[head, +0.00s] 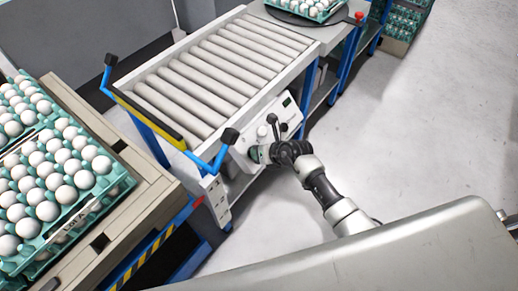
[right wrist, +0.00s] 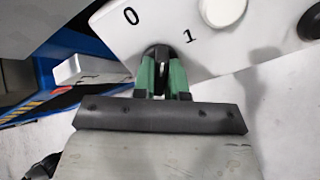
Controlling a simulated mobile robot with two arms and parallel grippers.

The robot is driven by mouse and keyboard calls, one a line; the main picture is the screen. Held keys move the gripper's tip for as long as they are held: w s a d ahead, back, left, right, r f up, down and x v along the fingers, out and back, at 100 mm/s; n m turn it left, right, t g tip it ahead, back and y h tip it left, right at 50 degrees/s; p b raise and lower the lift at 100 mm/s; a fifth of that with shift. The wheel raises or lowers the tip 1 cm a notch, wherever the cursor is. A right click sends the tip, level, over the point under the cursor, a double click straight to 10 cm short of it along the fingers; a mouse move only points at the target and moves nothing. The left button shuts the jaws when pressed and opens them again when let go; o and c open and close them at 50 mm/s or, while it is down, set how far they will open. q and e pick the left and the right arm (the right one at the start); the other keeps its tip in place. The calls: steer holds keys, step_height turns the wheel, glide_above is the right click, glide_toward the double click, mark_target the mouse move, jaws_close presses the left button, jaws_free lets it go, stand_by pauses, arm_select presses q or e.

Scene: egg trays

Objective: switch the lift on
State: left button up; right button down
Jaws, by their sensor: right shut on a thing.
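The white control panel (head: 290,110) of the lift is on the side of the roller conveyor in the head view. In the right wrist view the panel (right wrist: 112,38) carries a "0" on the left and a "1" on the right. A black switch knob (right wrist: 161,54) sits below and between these marks. My right gripper (head: 258,153) is at the panel, its green fingers (right wrist: 162,74) shut on the knob from both sides. The fingers hide much of the knob, so I cannot tell which mark it points to. My left gripper is out of view.
A roller conveyor (head: 205,62) with blue handles stands above the panel. Trays of white eggs (head: 88,205) stand on a wooden-edged table at left. A white socket box (head: 216,197) hangs left of the panel. Grey floor (head: 420,120) on the right is clear.

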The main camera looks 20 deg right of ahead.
steer(key=shift+r+m+p, duration=0.1)
steer(key=shift+m+p, duration=0.9)
steer(key=shift+m, duration=0.2)
steer(key=shift+m+p, duration=4)
steer(key=shift+m, duration=0.5)
steer(key=c, duration=1.4)
jaws_free()
steer(key=shift+c, duration=0.2)
steer(key=o, duration=0.4)
steer(key=shift+c, duration=0.2)
steer(key=p+v, duration=0.8)
steer(key=v, duration=0.1)
